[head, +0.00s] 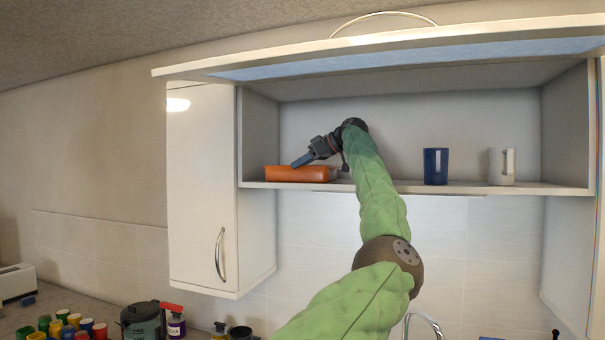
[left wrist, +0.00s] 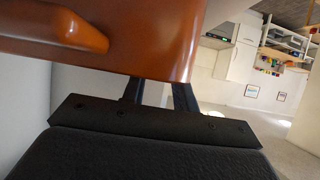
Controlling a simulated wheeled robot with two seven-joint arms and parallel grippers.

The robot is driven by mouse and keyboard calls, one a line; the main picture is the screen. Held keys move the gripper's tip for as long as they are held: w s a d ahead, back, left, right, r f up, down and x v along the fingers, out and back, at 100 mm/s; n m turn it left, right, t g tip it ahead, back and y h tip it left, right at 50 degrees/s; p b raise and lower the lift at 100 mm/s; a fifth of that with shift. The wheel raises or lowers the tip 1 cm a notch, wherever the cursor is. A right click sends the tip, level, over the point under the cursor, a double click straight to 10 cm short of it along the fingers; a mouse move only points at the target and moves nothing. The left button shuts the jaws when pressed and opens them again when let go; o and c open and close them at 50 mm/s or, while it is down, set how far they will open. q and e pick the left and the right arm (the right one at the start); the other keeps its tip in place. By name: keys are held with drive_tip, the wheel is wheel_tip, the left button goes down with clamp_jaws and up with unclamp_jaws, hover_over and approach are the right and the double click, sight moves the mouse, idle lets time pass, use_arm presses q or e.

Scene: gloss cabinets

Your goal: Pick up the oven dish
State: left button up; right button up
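The oven dish (head: 290,174) is orange-brown and sits at the left end of the open cabinet shelf. In the left wrist view the dish (left wrist: 160,40) fills the upper left, very close, with a handle-like lug on its side. My left gripper (head: 303,160) is at the dish's right part, with a finger overlapping it in the head view. In the left wrist view the two fingers stand somewhat apart, and the dish hides their tips. I cannot tell whether they clasp it. My right gripper is not in view.
On the same shelf stand a blue mug (head: 435,166) and a white mug (head: 502,166) to the right. The raised cabinet door (head: 400,52) hangs over the shelf. A closed cabinet (head: 200,190) is at the left. Several colored cups (head: 62,325) stand on the counter below.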

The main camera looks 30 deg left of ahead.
sight(280, 173)
use_arm(q)
drive_tip(key=shift+s+a+p, duration=0.2)
drive_tip(key=shift+a+p, duration=0.1)
drive_tip(key=shift+a, duration=0.05)
drive_tip(key=shift+s+a+f, duration=0.2)
drive_tip(key=shift+a, duration=0.25)
drive_tip(key=shift+s+a+f+p, duration=0.1)
drive_tip(key=shift+a+f+p, duration=0.1)
drive_tip(key=shift+a+p, duration=0.15)
drive_tip(key=shift+a+f, duration=0.15)
drive_tip(key=shift+f, duration=0.15)
drive_tip(key=shift+r, duration=0.1)
clamp_jaws()
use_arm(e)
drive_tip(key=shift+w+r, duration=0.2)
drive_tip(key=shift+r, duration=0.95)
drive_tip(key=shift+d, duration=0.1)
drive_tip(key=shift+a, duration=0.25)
